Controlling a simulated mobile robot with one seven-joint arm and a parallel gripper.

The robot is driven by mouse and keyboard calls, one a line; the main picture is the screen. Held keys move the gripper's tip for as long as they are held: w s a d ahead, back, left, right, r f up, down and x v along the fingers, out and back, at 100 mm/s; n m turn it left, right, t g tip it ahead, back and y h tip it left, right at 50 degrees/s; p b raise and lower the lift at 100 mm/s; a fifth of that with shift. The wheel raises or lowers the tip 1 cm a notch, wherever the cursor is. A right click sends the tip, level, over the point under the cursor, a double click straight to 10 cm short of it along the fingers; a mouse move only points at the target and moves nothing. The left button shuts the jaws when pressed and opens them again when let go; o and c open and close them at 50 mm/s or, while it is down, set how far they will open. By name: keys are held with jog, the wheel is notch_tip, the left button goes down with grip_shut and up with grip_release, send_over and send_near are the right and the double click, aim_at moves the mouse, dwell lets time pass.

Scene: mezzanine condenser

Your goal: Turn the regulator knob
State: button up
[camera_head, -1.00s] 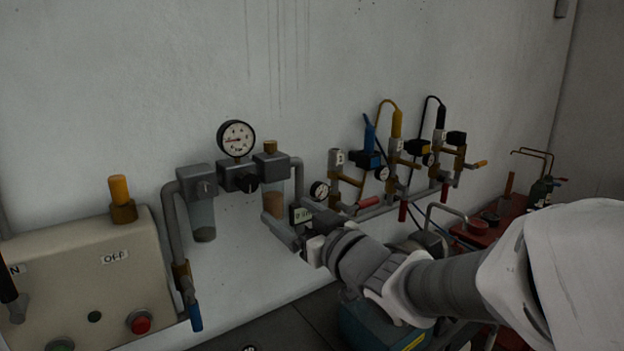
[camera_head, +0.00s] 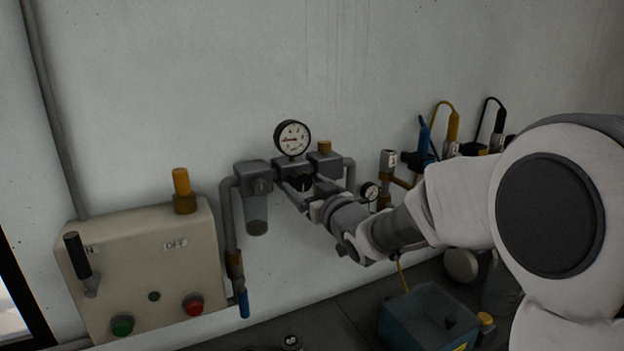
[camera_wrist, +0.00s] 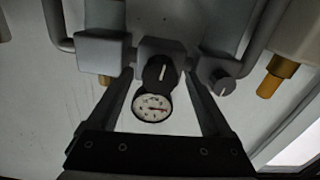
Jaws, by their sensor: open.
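The regulator knob (camera_head: 300,183) is a black round knob on the front of a grey regulator block, just below a round white pressure gauge (camera_head: 292,138). In the wrist view the knob (camera_wrist: 161,70) has a pale line across its face, and the gauge (camera_wrist: 152,107) shows beneath it in that turned view. My gripper (camera_head: 306,188) is at the knob in the head view. In the wrist view its two fingers (camera_wrist: 160,78) are open, one on each side of the knob, with gaps between. I cannot tell whether the tips reach past the knob's face.
A grey filter housing (camera_head: 254,178) with a small knob stands left of the regulator. A brass-topped unit (camera_head: 325,160) stands right of it. A beige panel (camera_head: 140,270) with a lever and buttons is at left. A teal box (camera_head: 428,317) sits below.

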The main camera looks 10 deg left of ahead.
jog(key=shift+x, duration=0.8)
grip_shut()
jog(key=shift+f+m, duration=0.1)
jog(key=shift+m, duration=0.2)
jog(key=m+b, duration=0.1)
jog(key=m, duration=0.2)
jog(key=shift+m+b, duration=0.4)
jog(key=m, duration=0.5)
jog(key=shift+m, duration=0.7)
